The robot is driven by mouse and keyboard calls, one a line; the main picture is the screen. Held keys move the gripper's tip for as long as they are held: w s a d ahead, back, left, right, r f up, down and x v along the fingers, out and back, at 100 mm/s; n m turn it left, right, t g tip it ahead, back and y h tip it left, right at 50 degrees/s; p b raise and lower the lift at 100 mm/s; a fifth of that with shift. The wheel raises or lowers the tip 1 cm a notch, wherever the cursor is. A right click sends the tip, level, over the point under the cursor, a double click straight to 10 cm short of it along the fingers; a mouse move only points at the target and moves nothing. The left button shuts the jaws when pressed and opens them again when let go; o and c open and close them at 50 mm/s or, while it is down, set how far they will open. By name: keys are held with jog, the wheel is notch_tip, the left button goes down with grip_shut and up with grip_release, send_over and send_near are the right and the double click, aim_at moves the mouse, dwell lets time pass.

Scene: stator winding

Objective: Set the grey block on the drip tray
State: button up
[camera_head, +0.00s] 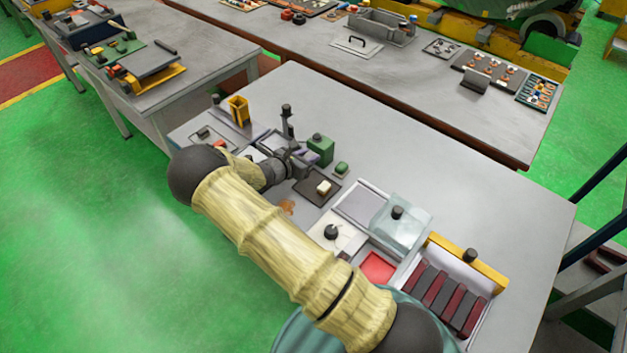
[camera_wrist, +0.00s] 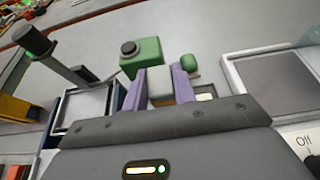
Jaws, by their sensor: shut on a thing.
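My gripper (camera_wrist: 159,84) has purple fingers and is shut on a small grey block (camera_wrist: 160,82). The block sits upright between the fingertips, and its lower part is hard to make out. In the head view my gripper (camera_head: 303,162) is over the left half of the table, and the block is hidden there. A shallow tray with a pale rim and grey floor (camera_head: 361,204) lies to the right of the gripper and looks empty; it also shows at right in the wrist view (camera_wrist: 275,83). I cannot tell for certain that it is the drip tray.
A green box with a black knob (camera_head: 320,147) stands just beyond the gripper. A small green piece (camera_head: 341,169) and a dark tray (camera_head: 309,193) bearing a cream block (camera_head: 323,187) are close by. A clear cover (camera_head: 401,228) and a knob panel (camera_head: 345,238) stand farther right.

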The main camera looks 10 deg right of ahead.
jog(key=shift+s+d, duration=0.25)
jog(key=shift+s, duration=0.15)
jog(key=shift+f, duration=0.25)
jog(key=p, duration=0.2)
send_over(310, 184)
jog(key=shift+f, duration=2.65)
jog(key=shift+f+p, duration=0.65)
jog(key=shift+f, duration=1.4)
jog(key=shift+f, duration=0.15)
jog(key=o, duration=0.6)
jog(key=shift+o, duration=0.6)
